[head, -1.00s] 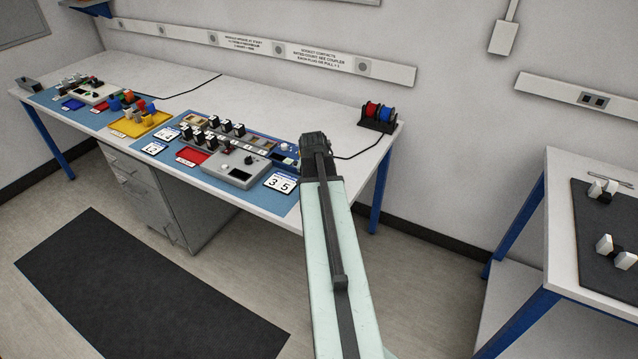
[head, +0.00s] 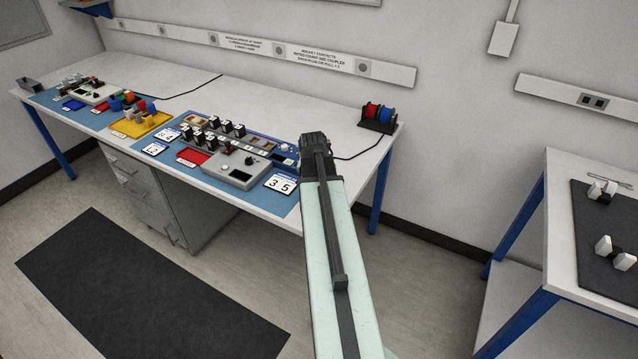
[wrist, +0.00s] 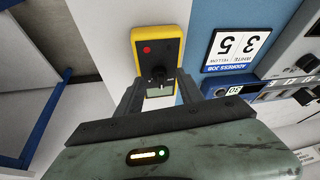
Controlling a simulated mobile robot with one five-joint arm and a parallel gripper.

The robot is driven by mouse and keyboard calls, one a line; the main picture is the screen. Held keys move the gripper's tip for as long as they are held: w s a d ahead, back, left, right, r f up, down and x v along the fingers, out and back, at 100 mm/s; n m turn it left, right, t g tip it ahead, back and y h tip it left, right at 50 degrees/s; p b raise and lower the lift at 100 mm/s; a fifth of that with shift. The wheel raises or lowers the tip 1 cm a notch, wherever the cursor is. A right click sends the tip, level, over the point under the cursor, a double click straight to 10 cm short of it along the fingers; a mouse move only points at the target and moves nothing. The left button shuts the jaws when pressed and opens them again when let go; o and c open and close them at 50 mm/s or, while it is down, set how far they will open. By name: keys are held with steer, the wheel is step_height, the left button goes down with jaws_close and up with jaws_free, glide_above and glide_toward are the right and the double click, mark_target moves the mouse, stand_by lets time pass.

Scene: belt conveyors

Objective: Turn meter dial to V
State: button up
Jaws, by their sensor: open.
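A pale screen below the dial is partly hidden by the gripper. The dial's markings are too small to read. In the head view my gripper (head: 316,140) is over the bench's right part, and the meter is hidden behind my arm.
A white "3 5" card (head: 281,184) and a grey control box (head: 238,171) lie left of my arm. A rack of red and blue spools (head: 378,117) stands at the bench's back right. A second table (head: 560,215) is at the right, with floor between.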

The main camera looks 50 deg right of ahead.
steer(key=p+v, duration=0.6)
steer(key=v, duration=0.1)
steer(key=shift+r, duration=0.1)
steer(key=w+a+n+y, duration=0.15)
steer(key=w+a, duration=0.25)
steer(key=a, duration=0.4)
steer(key=w+a+n, duration=0.2)
steer(key=w+a, duration=0.2)
steer(key=a, duration=0.4)
steer(key=w+a+n, duration=0.2)
steer(key=w+a, duration=0.2)
steer(key=a, duration=0.4)
steer(key=s+a+f+n+g+y, duration=0.1)
steer(key=s+a+n, duration=0.2)
steer(key=a, duration=0.6)
steer(key=s+a+n+g+y, duration=0.1)
steer(key=s+a+n, duration=0.3)
steer(key=a, duration=0.6)
steer(key=shift+s+a+f+g, duration=0.2)
steer(key=shift+f+g, duration=0.1)
steer(key=shift+f, duration=0.1)
